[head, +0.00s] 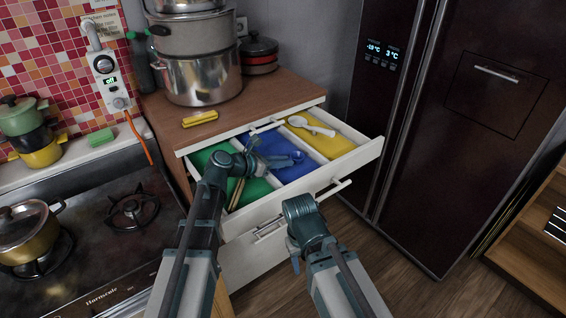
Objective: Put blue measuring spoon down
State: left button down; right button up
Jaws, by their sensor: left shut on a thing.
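The open drawer (365,155) has three compartments, lined green, blue and yellow from left to right. My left gripper (262,160) is over the blue compartment (291,174) and is shut on the blue measuring spoon (285,160). The spoon points to the right, low over or in the blue compartment. Blue on blue makes it hard to tell whether it touches the bottom. My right gripper (296,262) is in front of the drawer, partly hidden by its own wrist; its jaws cannot be made out.
A white slotted spoon (311,126) lies in the yellow compartment. Wooden sticks (236,192) lie in the green one. A yellow object (200,118) and steel pots (203,80) stand on the wooden counter. The stove (110,225) is at left, the dark fridge (450,130) at right.

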pick_arm(q)
jog(key=c, duration=0.8)
grip_release()
jog(key=shift+a+r+p, duration=0.1)
jog(key=shift+r+p, duration=0.15)
jog(key=shift+p, duration=0.15)
jog(key=p+v, duration=0.4)
jog(key=v, duration=0.6)
jog(key=shift+s+a, duration=0.2)
jog(key=shift+s, duration=0.05)
jog(key=shift+s+a+r, duration=0.15)
jog(key=shift+s+a, duration=0.15)
jog(key=shift+a, duration=0.2)
